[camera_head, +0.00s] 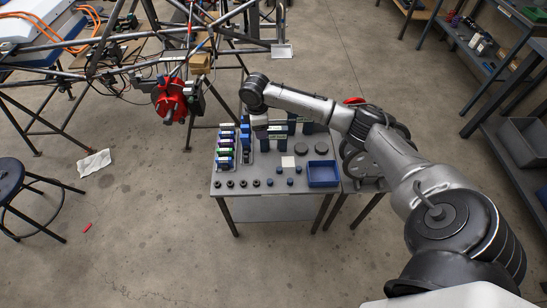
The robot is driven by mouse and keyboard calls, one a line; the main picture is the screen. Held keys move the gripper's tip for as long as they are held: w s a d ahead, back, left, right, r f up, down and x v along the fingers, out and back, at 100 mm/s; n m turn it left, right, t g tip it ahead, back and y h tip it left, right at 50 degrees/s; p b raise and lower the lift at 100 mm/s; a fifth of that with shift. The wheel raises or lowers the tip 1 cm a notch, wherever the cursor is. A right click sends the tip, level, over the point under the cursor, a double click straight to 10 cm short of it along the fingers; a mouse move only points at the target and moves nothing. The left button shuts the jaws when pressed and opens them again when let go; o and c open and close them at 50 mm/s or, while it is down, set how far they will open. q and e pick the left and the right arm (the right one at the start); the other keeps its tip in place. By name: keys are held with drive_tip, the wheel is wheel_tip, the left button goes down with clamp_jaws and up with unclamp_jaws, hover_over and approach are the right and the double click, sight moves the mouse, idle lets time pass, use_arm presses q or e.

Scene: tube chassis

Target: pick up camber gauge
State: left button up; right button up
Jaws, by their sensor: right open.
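My right arm reaches in from the right over the small grey worktable (240,205). Its gripper (261,134) points down over the back of the table, close to an upright dark-blue holder (246,150) and a labelled block (278,131). The fingers are tiny in this view, and nothing shows held between them. I cannot tell for sure which item is the camber gauge; it may be one of the upright pieces by the gripper, partly hidden by the wrist. My left gripper is out of view.
The table also holds a rack of coloured pieces (225,150), dark discs (301,149), a white square (288,161), a blue tray (322,174) and several small knobs. A tube chassis (105,65) with a red hub (170,100) stands left. A stool (10,178) is far left.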

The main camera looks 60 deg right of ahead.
drive_tip(key=m+b, duration=0.1)
drive_tip(key=b, duration=0.4)
hover_over(274, 128)
drive_tip(key=shift+y, duration=0.3)
wheel_tip(274, 128, down, 8)
drive_tip(key=b, duration=0.3)
drive_tip(key=shift+a+r, duration=0.15)
drive_tip(key=shift+r, duration=0.1)
wheel_tip(274, 128, down, 4)
drive_tip(key=b, duration=0.3)
drive_tip(key=shift+f, duration=0.15)
drive_tip(key=shift+f+b, duration=0.3)
drive_tip(key=shift+f, duration=0.2)
use_arm(q)
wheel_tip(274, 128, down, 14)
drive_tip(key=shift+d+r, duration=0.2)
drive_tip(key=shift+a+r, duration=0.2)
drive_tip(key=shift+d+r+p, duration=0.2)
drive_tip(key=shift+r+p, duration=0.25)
drive_tip(key=shift+p, duration=0.25)
use_arm(e)
drive_tip(key=shift+f, duration=0.15)
